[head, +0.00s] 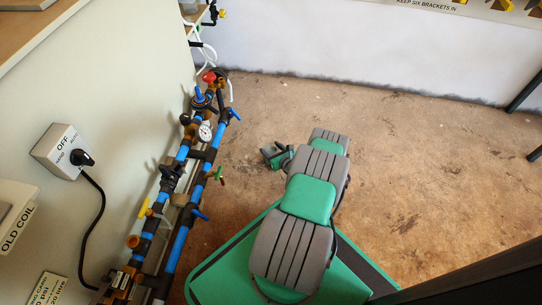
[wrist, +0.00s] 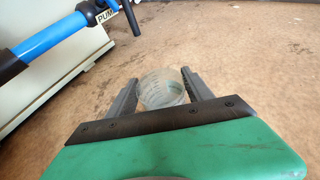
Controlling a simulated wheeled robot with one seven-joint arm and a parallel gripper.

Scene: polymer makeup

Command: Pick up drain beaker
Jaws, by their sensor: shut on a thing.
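The drain beaker (wrist: 163,90) is a clear, round beaker with faint markings. In the wrist view it sits between the two grey fingers of my gripper (wrist: 160,78), which are shut on it from both sides. I cannot tell whether the beaker is clear of the floor or touching it. In the head view, my gripper (head: 275,155) is beyond the end of my grey and green arm, just right of the pipework. The beaker cannot be made out there.
Blue and black pipework (head: 178,200) with valves and a gauge (head: 205,132) runs along the left wall. A blue pipe (wrist: 52,35) also shows close by in the wrist view. A switch box (head: 62,150) hangs on the wall. The brown floor (head: 420,170) to the right is open.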

